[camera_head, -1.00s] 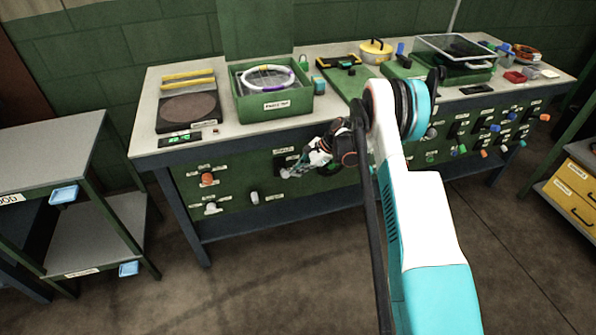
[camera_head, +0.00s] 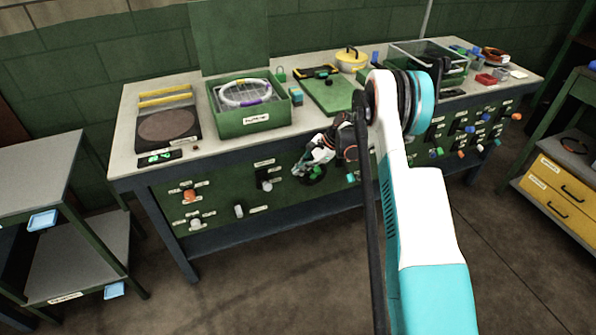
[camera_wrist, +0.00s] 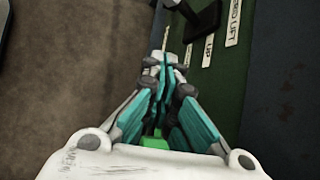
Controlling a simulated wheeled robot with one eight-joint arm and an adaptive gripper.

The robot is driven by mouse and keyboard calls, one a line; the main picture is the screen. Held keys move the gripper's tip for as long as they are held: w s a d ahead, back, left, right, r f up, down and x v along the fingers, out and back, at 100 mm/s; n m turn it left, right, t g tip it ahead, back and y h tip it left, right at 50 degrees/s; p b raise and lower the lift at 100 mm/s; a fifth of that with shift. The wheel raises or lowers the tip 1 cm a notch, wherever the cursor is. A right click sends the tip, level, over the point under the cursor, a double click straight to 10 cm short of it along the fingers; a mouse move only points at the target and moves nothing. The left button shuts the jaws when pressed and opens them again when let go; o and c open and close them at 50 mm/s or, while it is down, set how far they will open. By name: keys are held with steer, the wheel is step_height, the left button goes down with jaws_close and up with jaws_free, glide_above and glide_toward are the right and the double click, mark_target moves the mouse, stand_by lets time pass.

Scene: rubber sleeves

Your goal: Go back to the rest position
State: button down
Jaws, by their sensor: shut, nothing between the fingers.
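My gripper (camera_head: 306,167) shows in the head view in front of the green front panel (camera_head: 222,208) of the workbench, below the tabletop edge. In the wrist view my gripper (camera_wrist: 163,68) has its fingers together, with nothing between them. A black lever or switch (camera_wrist: 200,17) and white labels lie just beyond the fingertips on the panel. I cannot tell whether the fingertips touch the panel. My arm reaches forward from the lower right of the head view and hides part of the bench.
The workbench top (camera_head: 130,132) holds a green bin (camera_head: 252,122) with a ring in it, a black scale (camera_head: 168,126), and a yellow pot (camera_head: 351,60). A grey shelf unit (camera_head: 35,178) stands left, yellow drawers (camera_head: 560,192) right. The floor before the bench is open.

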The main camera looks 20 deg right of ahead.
steer(key=s+a+r+n+t+h, duration=0.15)
steer(key=s+a+r+n, duration=0.35)
steer(key=r, duration=0.9)
steer(key=s+a+r+n+h, duration=0.25)
steer(key=s+r, duration=0.45)
steer(key=r, duration=0.7)
steer(key=s+a+r+n+t+h, duration=0.1)
steer(key=s+a+r+n, duration=0.15)
steer(key=s, duration=0.55)
steer(key=s+a+r+n+h, duration=0.1)
steer(key=s+r+n, duration=0.1)
steer(key=s+r, duration=0.35)
steer(key=s+f+n+t, duration=0.1)
steer(key=s+f+n, duration=0.1)
steer(key=s, duration=0.5)
steer(key=s+f+n+t+h, duration=0.1)
steer(key=s+f+n, duration=0.1)
steer(key=s, duration=0.5)
steer(key=shift+s+a+n, duration=0.25)
steer(key=shift+a+n, duration=0.05)
steer(key=shift+n, duration=0.2)
